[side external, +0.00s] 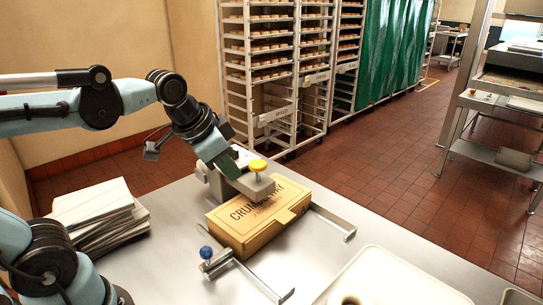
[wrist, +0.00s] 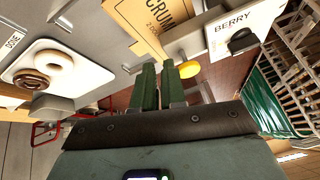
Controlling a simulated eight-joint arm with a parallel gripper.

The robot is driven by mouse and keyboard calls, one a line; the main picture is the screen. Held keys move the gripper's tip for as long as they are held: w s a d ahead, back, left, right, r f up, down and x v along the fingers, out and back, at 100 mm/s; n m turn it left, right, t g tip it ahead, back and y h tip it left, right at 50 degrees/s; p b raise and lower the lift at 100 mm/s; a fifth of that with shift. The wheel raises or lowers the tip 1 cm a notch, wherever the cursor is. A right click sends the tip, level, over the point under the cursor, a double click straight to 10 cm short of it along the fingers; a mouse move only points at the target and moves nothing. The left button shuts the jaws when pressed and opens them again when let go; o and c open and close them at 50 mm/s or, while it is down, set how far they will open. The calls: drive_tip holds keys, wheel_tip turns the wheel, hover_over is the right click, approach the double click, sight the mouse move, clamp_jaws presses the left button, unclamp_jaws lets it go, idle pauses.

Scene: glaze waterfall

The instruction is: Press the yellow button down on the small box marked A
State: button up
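The yellow button (side external: 258,165) is a round cap on a short stem. It stands on a grey block (side external: 252,186) beside and over a cardboard carton. In the wrist view the yellow button (wrist: 189,69) shows just right of my fingertips.
The printed carton (side external: 260,215) lies between metal guide rails (side external: 335,222). A blue knob (side external: 206,252) stands at the front rail. Stacked white sheets (side external: 95,215) lie at left. A white tray (side external: 400,280) is at front right. A white box marked BERRY (wrist: 225,22) shows in the wrist view.

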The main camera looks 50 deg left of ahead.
drive_tip(key=w+r+m, duration=0.1)
drive_tip(key=r+m, duration=0.1)
drive_tip(key=w+r+m+g, duration=0.1)
drive_tip(key=w+r+m, duration=0.1)
drive_tip(key=w+a+r+m+g, duration=0.1)
drive_tip(key=w+r, duration=0.1)
drive_tip(key=r, duration=0.1)
drive_tip(key=shift+m, duration=0.4)
clamp_jaws()
wheel_tip(320, 180, up, 6)
drive_tip(key=m+g, duration=0.4)
drive_tip(key=m, duration=0.5)
hover_over(258, 162)
drive_tip(key=shift+s+d+f, duration=0.1)
drive_tip(key=shift+s, duration=0.05)
drive_tip(key=shift+f, duration=0.1)
wheel_tip(258, 162, down, 14)
drive_tip(key=shift+r, duration=0.1)
drive_tip(key=shift+f, duration=1.4)
